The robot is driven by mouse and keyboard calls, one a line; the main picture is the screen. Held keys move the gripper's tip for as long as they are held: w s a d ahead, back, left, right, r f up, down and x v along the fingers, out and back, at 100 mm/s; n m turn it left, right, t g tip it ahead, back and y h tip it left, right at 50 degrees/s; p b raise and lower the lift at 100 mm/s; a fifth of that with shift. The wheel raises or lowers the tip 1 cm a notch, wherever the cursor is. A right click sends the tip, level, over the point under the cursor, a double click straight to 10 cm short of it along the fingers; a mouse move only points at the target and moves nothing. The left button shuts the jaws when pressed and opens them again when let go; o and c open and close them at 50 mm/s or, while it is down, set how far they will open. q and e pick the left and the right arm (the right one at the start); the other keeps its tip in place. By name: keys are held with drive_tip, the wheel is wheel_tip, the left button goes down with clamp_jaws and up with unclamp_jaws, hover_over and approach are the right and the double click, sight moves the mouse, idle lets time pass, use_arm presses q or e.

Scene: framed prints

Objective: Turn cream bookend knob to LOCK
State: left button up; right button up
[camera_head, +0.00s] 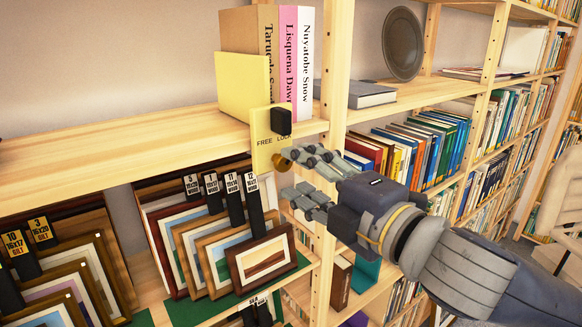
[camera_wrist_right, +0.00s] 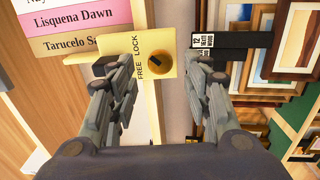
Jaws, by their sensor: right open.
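The cream bookend (camera_head: 243,88) stands at the left end of the row of books on the upper shelf. Its front plate (camera_head: 264,148) hangs over the shelf edge and bears the words FREE and LOCK. The round orange-brown knob (camera_head: 281,162) sits below the words; in the wrist view the knob (camera_wrist_right: 158,66) shows a dark slanting mark, and I cannot tell which word it points to. My right gripper (camera_head: 286,174) is open in front of the knob. In the wrist view its fingers (camera_wrist_right: 165,80) stand apart on both sides of the knob, with no clear contact. My left gripper is out of view.
Upright books (camera_head: 305,62) stand behind the bookend. A black block (camera_head: 281,121) is at the plate's top right. Framed prints (camera_head: 262,261) with black tags fill the rack below. A wooden post (camera_head: 332,60) rises just right of the books. The shelf (camera_head: 120,150) is bare to the left.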

drive_tip(key=v, duration=0.3)
